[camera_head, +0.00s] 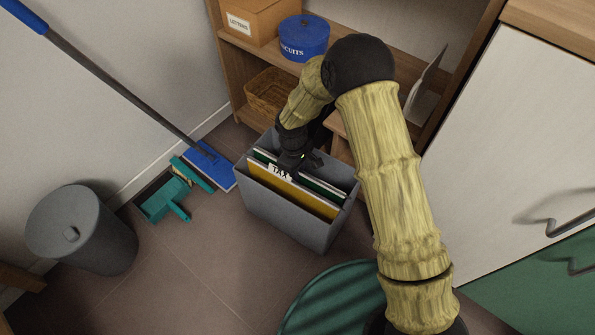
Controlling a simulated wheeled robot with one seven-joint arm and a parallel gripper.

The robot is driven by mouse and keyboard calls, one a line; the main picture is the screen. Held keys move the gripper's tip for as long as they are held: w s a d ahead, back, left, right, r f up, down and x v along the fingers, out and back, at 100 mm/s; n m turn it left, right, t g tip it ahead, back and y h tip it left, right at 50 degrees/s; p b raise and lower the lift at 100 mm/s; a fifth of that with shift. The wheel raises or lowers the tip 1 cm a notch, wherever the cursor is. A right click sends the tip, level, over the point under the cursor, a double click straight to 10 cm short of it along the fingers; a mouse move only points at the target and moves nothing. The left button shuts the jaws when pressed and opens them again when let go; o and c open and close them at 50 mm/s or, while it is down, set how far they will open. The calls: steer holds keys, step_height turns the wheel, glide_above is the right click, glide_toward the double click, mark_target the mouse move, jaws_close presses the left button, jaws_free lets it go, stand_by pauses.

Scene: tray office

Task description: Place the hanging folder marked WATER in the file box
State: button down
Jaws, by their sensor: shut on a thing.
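The grey file box (288,222) stands on the floor in the middle, its top open. A yellow folder (300,191) with a white tab reading TAX hangs along its near side. A dark green folder (325,187) and pale edges show behind it. My gripper (291,164) points down at the box's opening, just behind the TAX tab. It is shut on a hanging folder, but my fingers and wrist cover most of the hold. No WATER label can be read, so I cannot tell which folder it is.
A wooden shelf behind holds a LETTERS box (258,20), a blue biscuit tin (304,40) and a basket (270,95). A grey bin (82,230), teal dustpan (164,199) and blue mop (209,165) are left. A round green object (335,300) lies in front.

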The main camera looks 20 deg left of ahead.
steer(key=c, duration=1.6)
jaws_free()
steer(key=shift+f, duration=0.1)
steer(key=shift+c, duration=0.2)
step_height(320, 180, up, 12)
steer(key=a+p, duration=0.1)
steer(key=p, duration=0.6)
steer(key=shift+w, duration=0.15)
